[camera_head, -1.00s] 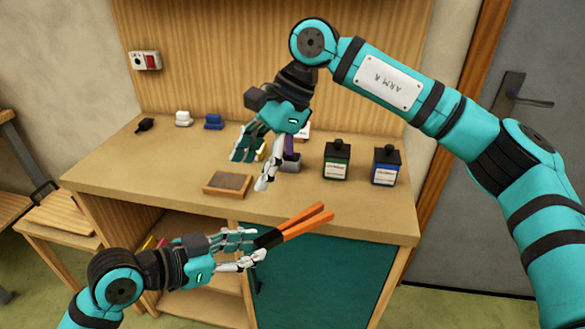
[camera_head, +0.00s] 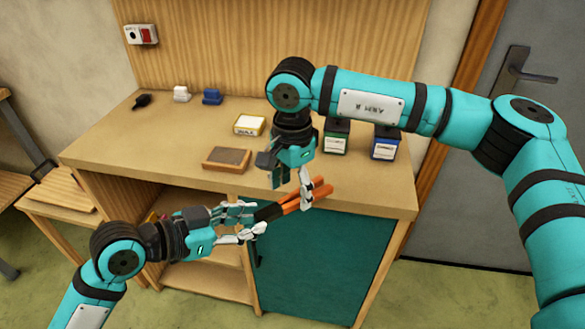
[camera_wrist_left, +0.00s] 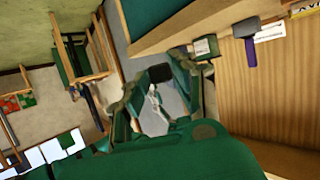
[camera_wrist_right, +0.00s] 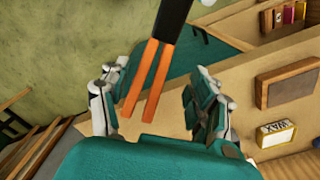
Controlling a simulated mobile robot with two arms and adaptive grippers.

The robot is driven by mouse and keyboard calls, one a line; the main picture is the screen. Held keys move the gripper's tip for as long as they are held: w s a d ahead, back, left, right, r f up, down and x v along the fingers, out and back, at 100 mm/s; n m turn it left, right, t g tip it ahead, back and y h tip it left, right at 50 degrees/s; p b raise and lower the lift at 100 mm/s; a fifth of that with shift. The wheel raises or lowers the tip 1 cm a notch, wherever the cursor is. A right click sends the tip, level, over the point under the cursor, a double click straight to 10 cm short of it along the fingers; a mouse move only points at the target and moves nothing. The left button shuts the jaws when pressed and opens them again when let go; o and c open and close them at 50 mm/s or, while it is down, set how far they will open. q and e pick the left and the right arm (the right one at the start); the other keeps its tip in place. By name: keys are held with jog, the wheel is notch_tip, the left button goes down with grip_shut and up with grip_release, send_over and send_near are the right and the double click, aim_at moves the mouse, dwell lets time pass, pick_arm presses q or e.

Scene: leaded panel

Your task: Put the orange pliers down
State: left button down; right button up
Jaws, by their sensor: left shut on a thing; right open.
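The orange pliers (camera_head: 291,203) are held in the air in front of the bench's front edge. My left gripper (camera_head: 248,224) is shut on their black end, and the orange handles point right and slightly up. My right gripper (camera_head: 289,184) is open at the handles, fingers pointing down. In the right wrist view the two orange handles (camera_wrist_right: 150,75) lie between its open fingers (camera_wrist_right: 155,105), with the black part (camera_wrist_right: 173,18) beyond. Contact with the right fingers cannot be told. In the left wrist view a dark part (camera_wrist_left: 160,73) shows between the left fingers.
A purple-handled tool (camera_wrist_left: 248,45) shows in the left wrist view. The bench's front left is clear.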

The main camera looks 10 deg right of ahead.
jog(key=shift+f, duration=0.65)
jog(key=c, duration=1.3)
pick_arm(q)
jog(key=c, duration=1.1)
grip_release()
pick_arm(e)
grip_shut()
pick_arm(q)
jog(key=shift+o, duration=0.5)
jog(key=shift+a, duration=0.1)
